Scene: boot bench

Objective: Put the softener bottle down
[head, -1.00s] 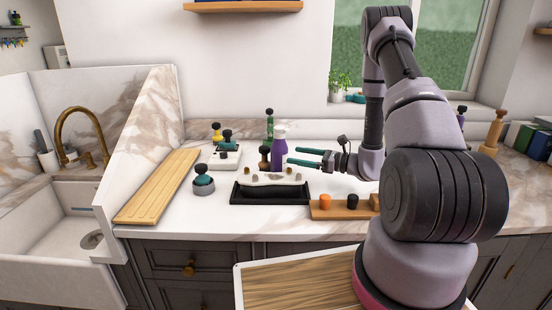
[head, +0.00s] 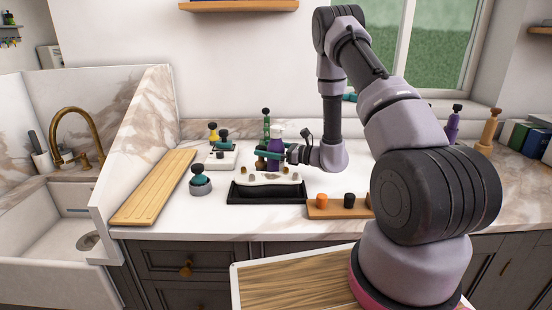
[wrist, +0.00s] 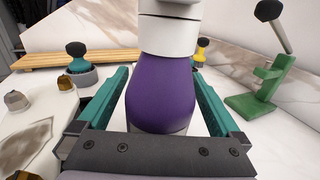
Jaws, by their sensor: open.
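The softener bottle (head: 277,143) is purple with a white cap and stands upright on the counter behind the black tray. In the wrist view the bottle (wrist: 160,95) fills the middle, with its white neck at the top. My gripper (wrist: 160,72) is open around it, one teal finger on each side. A narrow gap shows between the bottle and each finger, so I see no grip on it. In the head view my gripper (head: 269,151) reaches the bottle from the right. The bottle's base is hidden by the gripper and the tray's contents.
The black tray (head: 266,196) is just in front. A grey pot with a teal brush (head: 200,182) and a wooden board (head: 155,188) lie left.

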